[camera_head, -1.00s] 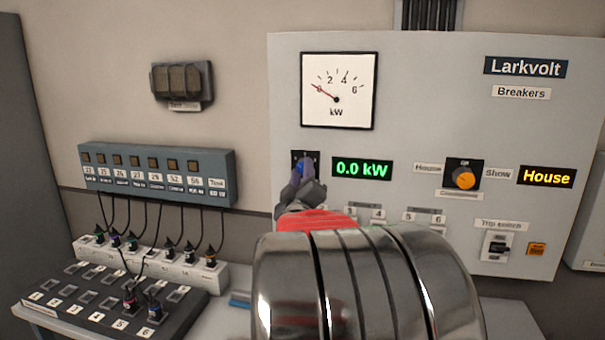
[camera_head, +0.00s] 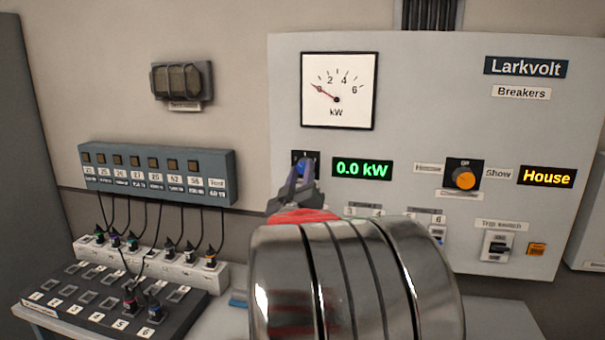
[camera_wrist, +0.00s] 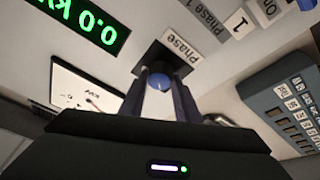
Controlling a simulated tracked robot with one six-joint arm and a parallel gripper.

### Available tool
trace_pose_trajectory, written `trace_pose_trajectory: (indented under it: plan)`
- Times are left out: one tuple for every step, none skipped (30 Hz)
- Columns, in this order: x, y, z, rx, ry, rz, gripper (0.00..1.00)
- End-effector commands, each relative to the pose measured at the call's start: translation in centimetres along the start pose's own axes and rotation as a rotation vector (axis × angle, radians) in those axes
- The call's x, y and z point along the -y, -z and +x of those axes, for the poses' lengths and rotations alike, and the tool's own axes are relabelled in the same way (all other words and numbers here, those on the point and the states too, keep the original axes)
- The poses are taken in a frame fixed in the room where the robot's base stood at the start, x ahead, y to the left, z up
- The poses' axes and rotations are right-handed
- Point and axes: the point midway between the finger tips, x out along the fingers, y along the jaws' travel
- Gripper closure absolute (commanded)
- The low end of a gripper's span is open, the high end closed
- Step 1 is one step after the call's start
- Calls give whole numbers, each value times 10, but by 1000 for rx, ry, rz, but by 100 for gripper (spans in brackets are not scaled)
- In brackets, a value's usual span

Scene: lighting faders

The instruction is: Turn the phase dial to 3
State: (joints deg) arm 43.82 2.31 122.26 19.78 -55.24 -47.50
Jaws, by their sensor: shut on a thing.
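The phase dial, a blue knob on a dark square plate, sits on the grey panel left of the green "0.0 kW" display. In the head view the phase dial (camera_head: 302,168) is partly hidden by my gripper (camera_head: 299,182). In the wrist view the blue knob (camera_wrist: 159,85) lies between the two fingertips of my gripper (camera_wrist: 158,98), which is shut on it. A "Phase" label (camera_wrist: 181,48) is beside the plate. The dial's pointer and its numbers cannot be read clearly.
The "0.0 kW" display (camera_head: 362,169) is right of the dial, and the kW meter (camera_head: 338,91) is above it. An orange knob (camera_head: 463,179) and trip switch (camera_head: 497,244) are farther right. A cabled box (camera_head: 155,172) hangs left, above a desk with several plugs.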

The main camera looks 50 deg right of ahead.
Motion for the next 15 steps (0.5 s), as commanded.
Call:
trace_pose_trajectory:
  plan:
    - [6,-2,-2,8,-2,36,93]
    - [6,-2,-2,9,-11,60,93]
    - [6,-2,-2,13,-22,96,93]
    - [7,-2,-2,15,-30,122,93]
    - [7,-2,-2,17,-39,149,93]
    - [7,-2,-2,20,-52,185,93]
    - [8,-2,-2,23,-61,212,93]
    - [8,-2,-2,24,-69,240,93]
    - [8,-1,-2,27,-82,276,93]
    - [8,-1,-2,28,-91,302,93]
    - [8,-1,-2,31,-101,330,93]
    - [8,-1,-2,34,-112,365,93]
    - [9,-1,-2,36,-121,393,93]
    - [9,-1,-2,38,-130,419,93]
    - [10,-1,-1,41,-142,455,93]
